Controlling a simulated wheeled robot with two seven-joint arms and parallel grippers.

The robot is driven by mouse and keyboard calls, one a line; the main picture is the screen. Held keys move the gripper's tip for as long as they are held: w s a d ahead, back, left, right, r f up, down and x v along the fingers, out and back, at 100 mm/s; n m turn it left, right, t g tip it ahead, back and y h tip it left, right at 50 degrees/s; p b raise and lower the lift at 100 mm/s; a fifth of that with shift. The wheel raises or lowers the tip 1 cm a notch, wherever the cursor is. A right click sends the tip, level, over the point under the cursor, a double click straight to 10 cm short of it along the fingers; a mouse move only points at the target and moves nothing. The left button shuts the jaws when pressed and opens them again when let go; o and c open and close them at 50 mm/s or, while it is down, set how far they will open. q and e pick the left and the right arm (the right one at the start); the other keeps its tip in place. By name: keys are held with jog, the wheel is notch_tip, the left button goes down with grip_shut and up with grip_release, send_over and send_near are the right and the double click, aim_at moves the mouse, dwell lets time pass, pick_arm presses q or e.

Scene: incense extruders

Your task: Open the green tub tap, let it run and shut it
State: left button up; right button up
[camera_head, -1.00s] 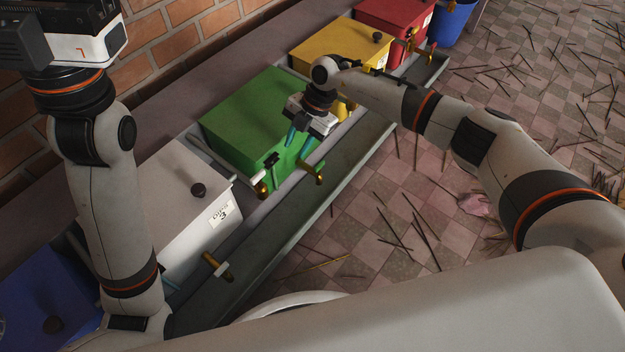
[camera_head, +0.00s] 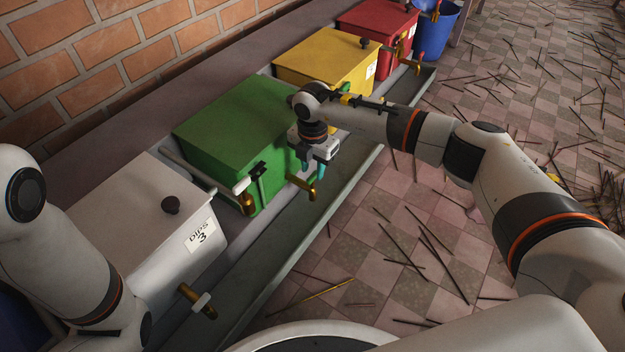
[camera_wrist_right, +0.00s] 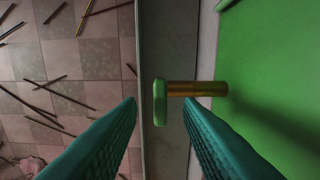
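The green tub (camera_head: 236,112) stands on the ledge in the middle of the head view. Its tap, with a brass body (camera_wrist_right: 200,88) and a green handle (camera_wrist_right: 160,103), sticks out from the tub's front in the right wrist view. My right gripper (camera_head: 313,172) is open in front of the tub. In the right wrist view its teal fingertips (camera_wrist_right: 160,108) lie on either side of the tap handle, with gaps showing. I cannot tell how far the handle is from the fingers in depth. No flow shows at the tap. My left gripper is out of view; only my left arm shows.
A white tub (camera_head: 140,215) with its own tap (camera_head: 197,300) stands nearer, to the left. Yellow (camera_head: 325,60) and red (camera_head: 375,25) tubs stand beyond. A grey trough (camera_head: 345,185) runs below the taps. A blue bucket (camera_head: 440,30) is at the far right.

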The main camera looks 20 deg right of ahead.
jog(key=shift+f+b, duration=0.4)
jog(key=shift+f, duration=0.5)
jog(key=shift+c, duration=0.2)
grip_shut()
